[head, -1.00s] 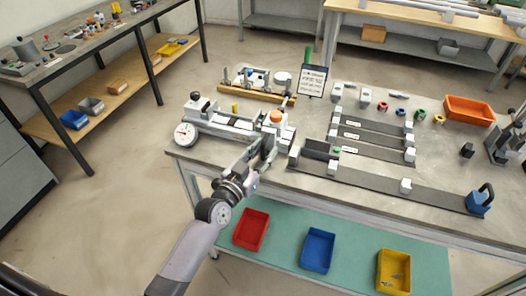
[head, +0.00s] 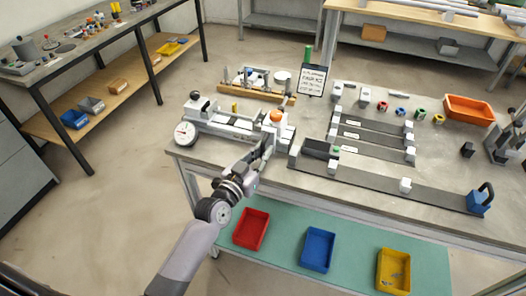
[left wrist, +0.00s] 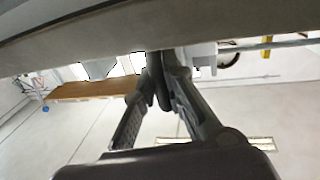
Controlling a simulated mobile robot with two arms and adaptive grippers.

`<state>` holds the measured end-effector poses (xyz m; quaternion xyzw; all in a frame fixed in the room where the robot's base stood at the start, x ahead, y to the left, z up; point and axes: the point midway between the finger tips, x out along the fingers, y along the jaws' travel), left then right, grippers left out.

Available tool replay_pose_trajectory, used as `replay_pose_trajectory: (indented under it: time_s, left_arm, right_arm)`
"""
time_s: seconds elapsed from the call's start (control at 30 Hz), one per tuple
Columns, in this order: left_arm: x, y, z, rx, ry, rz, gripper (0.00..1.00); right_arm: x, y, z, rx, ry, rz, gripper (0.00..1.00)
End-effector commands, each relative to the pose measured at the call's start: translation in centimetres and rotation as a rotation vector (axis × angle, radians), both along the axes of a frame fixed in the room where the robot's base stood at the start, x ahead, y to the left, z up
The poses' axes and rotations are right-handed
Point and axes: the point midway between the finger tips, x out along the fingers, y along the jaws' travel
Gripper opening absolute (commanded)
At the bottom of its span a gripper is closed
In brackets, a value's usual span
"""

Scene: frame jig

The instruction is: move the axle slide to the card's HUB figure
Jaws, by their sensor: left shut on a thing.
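The measuring jig (head: 225,123) lies along the left end of the bench, with a round dial (head: 185,133) at its left. At its right end is a pale block with an orange knob (head: 277,116), which I take for the axle slide. My left gripper (head: 267,143) reaches in from the front and is shut at the near side of this block; the exact grip is hidden. My right gripper is not in view.
Dark rails with white blocks (head: 405,186) fill the middle and right of the bench. A black block (head: 320,149) sits close right of my left gripper. An orange bin (head: 469,110) stands at the back right. Red, blue and yellow bins sit on the lower shelf.

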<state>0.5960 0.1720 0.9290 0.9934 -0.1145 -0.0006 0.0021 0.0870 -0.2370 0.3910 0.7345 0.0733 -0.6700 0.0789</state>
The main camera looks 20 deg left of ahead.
Motion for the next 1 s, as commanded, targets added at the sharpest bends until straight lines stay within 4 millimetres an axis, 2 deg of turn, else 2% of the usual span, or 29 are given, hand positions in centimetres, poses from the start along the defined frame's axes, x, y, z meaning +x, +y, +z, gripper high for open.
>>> replay_pose_trajectory:
  time_s: [0.33,0.6,0.93,0.97,1.0]
  left_arm:
    - [0.0,0.2,-0.1,0.002,0.000,0.001,0.00]
    - [0.1,3.6,-0.2,0.005,0.000,0.001,0.00]
    - [0.2,4.0,0.0,0.000,-0.001,0.001,0.00]
    - [0.2,4.0,0.0,0.000,-0.001,0.001,0.11]
    - [0.1,4.0,0.0,0.000,-0.001,0.001,0.14]
  right_arm:
    - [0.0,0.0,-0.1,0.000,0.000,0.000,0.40]
    - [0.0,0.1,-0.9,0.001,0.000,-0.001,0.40]
    - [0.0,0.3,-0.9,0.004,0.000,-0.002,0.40]
    - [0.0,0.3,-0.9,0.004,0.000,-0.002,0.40]
    - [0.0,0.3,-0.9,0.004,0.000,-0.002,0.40]
